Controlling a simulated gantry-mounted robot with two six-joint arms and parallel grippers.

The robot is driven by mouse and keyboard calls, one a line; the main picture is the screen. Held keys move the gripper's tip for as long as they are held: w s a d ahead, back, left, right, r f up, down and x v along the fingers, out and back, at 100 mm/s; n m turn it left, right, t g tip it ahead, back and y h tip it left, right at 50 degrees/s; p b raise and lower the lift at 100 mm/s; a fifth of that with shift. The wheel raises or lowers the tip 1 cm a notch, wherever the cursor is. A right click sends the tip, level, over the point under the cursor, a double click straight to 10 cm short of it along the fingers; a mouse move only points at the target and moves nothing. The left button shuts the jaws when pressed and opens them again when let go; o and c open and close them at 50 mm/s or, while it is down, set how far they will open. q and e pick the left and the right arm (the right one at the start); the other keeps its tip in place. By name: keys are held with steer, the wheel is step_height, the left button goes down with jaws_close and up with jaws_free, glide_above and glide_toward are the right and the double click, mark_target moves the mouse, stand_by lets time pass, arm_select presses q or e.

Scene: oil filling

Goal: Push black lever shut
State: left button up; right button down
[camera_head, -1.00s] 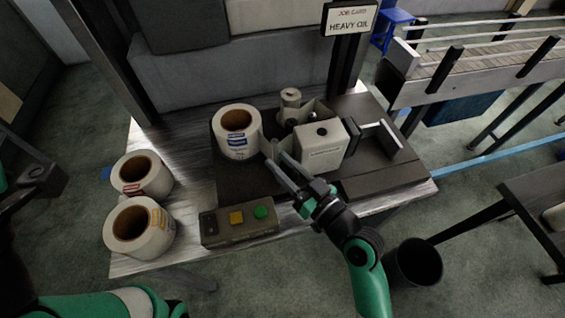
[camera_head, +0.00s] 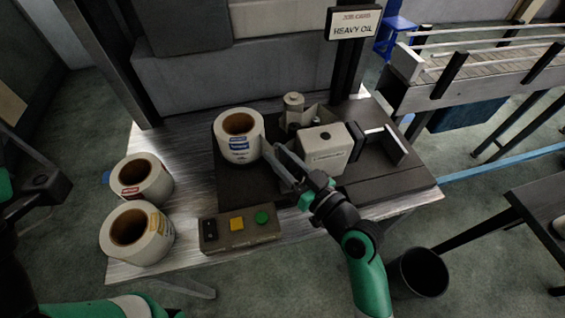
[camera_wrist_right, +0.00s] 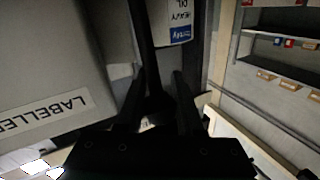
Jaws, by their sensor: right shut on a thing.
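The labeller (camera_head: 325,149) is a pale box machine on a dark base on the metal table; its name plate shows large in the right wrist view (camera_wrist_right: 45,113). The black lever (camera_wrist_right: 143,45) is a dark bar running down between my right fingers in the wrist view. My right gripper (camera_head: 277,158) is at the labeller's front left side, between it and the blue-marked label roll (camera_head: 238,137). It also shows in the wrist view (camera_wrist_right: 160,98), shut on the lever. In the head view the fingers hide the lever. My left gripper (camera_head: 45,186) is at the left edge, dark and unclear.
Two more label rolls, red-marked (camera_head: 141,180) and yellow-marked (camera_head: 137,233), stand at the table's left. A control box (camera_head: 239,228) with yellow and green buttons is at the front edge. A HEAVY OIL sign (camera_head: 352,23) stands behind. A black bin (camera_head: 419,272) stands on the floor.

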steer(key=c, duration=0.9)
jaws_free()
steer(key=shift+f, duration=0.45)
steer(key=o, duration=0.4)
steer(key=shift+d, duration=0.15)
steer(key=shift+c, duration=0.2)
steer(key=shift+r, duration=0.15)
steer(key=shift+r, duration=0.1)
